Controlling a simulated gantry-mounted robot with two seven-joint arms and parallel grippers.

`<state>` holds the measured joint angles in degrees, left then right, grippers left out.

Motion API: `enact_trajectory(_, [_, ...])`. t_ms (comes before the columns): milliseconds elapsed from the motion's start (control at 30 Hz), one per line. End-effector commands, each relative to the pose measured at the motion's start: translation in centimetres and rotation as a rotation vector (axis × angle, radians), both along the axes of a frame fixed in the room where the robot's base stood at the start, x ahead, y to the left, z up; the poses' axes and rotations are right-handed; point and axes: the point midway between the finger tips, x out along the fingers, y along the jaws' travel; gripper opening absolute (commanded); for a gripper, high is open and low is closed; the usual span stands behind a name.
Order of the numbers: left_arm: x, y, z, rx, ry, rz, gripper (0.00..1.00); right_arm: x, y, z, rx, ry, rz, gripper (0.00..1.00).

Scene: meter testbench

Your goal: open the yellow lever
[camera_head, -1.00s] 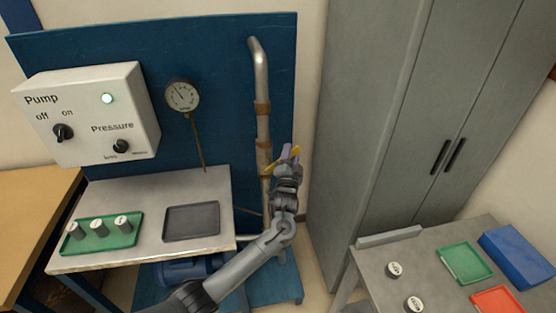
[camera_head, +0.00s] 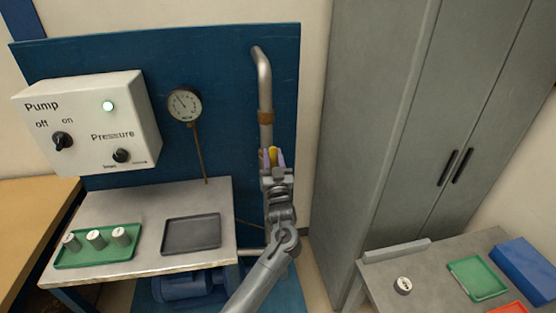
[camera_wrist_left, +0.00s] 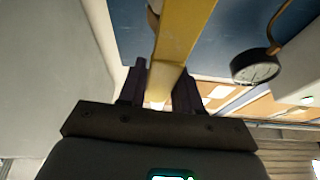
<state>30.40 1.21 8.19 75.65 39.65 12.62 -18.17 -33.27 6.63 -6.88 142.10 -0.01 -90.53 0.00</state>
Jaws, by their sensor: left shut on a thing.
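The yellow lever (camera_head: 273,154) sits at the vertical metal pipe (camera_head: 265,90) on the blue panel. Only a small part of it shows between my fingers in the head view, and it looks roughly in line with the pipe. My left gripper (camera_head: 272,160) is shut on the lever, with its purple fingers on either side. In the left wrist view the lever (camera_wrist_left: 183,35) runs as a long yellow bar from the top edge down between the fingers of my left gripper (camera_wrist_left: 160,88). The valve body behind my gripper is hidden. My right gripper is not in view.
A pressure gauge (camera_head: 185,105) and a pump control box (camera_head: 92,122) with a lit green lamp are left of the pipe. Below stands a bench with a green tray (camera_head: 95,256) and a dark tray (camera_head: 191,233). A grey cabinet (camera_head: 385,130) stands close on the right.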

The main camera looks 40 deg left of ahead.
Motion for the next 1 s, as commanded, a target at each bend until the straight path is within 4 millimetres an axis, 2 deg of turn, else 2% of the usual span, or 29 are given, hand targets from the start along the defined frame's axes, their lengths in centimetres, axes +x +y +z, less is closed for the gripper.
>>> enact_trajectory(233, [-0.62,0.46,0.08,-0.045,-0.063,0.0,0.0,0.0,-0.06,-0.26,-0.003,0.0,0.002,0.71])
enact_trajectory(733, [-0.8,0.61,0.1,-0.055,-0.077,0.002,0.0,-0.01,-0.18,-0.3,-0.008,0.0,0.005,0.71])
enact_trajectory(767, [-0.79,0.62,0.11,-0.055,-0.077,0.002,0.37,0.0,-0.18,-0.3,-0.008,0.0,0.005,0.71])
enact_trajectory(867, [-0.78,0.6,0.09,-0.055,-0.076,0.001,0.52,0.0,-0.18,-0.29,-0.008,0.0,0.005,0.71])
enact_trajectory(1000, [-0.75,0.58,0.06,-0.055,-0.074,0.001,0.54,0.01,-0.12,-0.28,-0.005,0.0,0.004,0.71])
